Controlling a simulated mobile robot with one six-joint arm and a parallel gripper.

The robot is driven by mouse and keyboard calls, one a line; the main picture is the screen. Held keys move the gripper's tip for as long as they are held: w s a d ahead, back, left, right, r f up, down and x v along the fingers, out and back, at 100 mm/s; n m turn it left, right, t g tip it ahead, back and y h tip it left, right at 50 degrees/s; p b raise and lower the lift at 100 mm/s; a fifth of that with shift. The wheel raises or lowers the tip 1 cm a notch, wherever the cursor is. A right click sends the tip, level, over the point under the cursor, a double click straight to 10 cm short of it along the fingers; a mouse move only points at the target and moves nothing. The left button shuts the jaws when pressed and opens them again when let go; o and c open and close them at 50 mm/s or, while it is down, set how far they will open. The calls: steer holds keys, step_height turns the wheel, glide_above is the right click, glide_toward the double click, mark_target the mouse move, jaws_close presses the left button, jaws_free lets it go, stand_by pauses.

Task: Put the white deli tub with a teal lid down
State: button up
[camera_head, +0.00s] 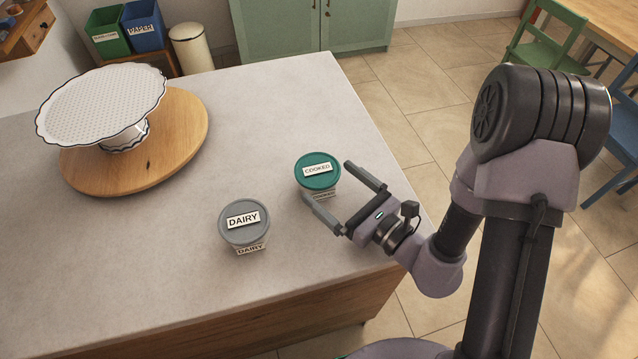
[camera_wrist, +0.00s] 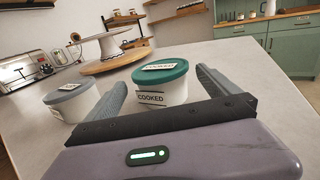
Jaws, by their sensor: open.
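The white deli tub with a teal lid (camera_head: 318,172), labelled COOKED, stands upright on the pale worktop. It also shows in the wrist view (camera_wrist: 160,84), just ahead of the palm. My gripper (camera_head: 328,180) is open, with its two fingers apart at the tub's near side. In the wrist view the fingers (camera_wrist: 163,84) reach along both sides of the tub, with a gap on the left. Whether the right finger touches the tub I cannot tell.
A grey-lidded tub labelled DAIRY (camera_head: 245,223) stands to the left, near the left finger. A white cake stand (camera_head: 103,103) is on a round wooden board (camera_head: 185,137) at the back left. The worktop (camera_head: 262,110) is clear behind the tubs; its right edge is close to my wrist.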

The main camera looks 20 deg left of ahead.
mark_target(303, 159)
steer(key=x, duration=0.8)
steer(key=shift+r, duration=0.15)
steer(key=shift+s+d, duration=0.1)
steer(key=c, duration=1.6)
steer(key=shift+r, duration=0.1)
